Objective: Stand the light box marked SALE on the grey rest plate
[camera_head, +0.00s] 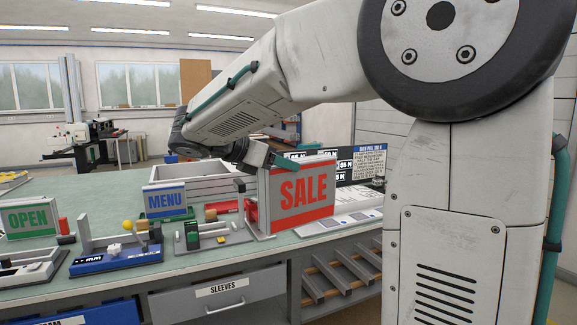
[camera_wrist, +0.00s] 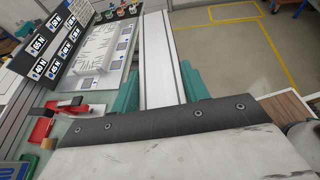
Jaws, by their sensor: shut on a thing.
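The SALE light box (camera_head: 303,192) has red letters on a grey face, a red lower band and a pale frame. It is upright near the front of the bench. My gripper (camera_head: 268,156) is shut on its top edge. In the wrist view the teal fingers of my gripper (camera_wrist: 160,92) lie on both sides of the light box's long pale frame (camera_wrist: 157,50). I cannot tell whether its lower edge touches the bench. I cannot make out with certainty which surface is the grey rest plate.
A blue fixture (camera_head: 117,258) and a grey fixture with green and black blocks (camera_head: 207,240) lie between. Pale panels (camera_head: 350,222) lie to the right.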

